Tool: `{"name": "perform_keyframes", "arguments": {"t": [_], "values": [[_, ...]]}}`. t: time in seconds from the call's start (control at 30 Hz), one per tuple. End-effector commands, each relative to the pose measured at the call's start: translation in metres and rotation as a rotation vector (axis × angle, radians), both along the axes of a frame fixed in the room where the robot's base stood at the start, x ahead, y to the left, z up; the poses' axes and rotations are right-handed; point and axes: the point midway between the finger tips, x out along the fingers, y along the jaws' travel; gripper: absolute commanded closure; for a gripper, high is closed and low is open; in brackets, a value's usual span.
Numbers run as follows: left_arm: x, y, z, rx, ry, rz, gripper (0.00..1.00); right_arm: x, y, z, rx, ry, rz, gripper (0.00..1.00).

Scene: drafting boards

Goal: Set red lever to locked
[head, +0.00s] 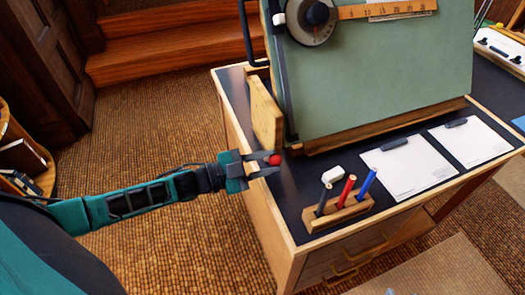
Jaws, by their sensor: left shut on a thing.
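The red lever (274,159) shows only as a small round red knob, beside the lower end of the wooden side panel (265,112) of the green drafting board (380,75). My left gripper (268,163) reaches in from the left and is shut on the red lever, with the knob at its fingertips. The lever's shaft and any locked marking are not visible, so I cannot tell its setting. My right gripper is not in view.
A wooden holder (338,216) with black, red and blue pens stands on the dark desk top, a white eraser (331,174) behind it. Clipboards with paper (408,166) lie to the right. A round dial and ruler (388,11) sit on the board. Carpet is open at left.

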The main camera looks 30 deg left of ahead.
Motion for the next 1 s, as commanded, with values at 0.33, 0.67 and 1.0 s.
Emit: {"name": "perform_keyframes", "arguments": {"t": [0.33, 0.67, 1.0], "values": [[-0.012, -0.013, -0.022, 0.205, -0.183, 0.001, 1.0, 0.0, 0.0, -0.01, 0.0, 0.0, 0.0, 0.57], [-0.017, -0.018, -0.034, 0.237, -0.207, -0.002, 1.0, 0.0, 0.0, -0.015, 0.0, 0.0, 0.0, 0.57], [-0.018, -0.019, -0.038, 0.236, -0.201, -0.002, 1.0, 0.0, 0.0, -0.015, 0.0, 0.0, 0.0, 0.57]]}}
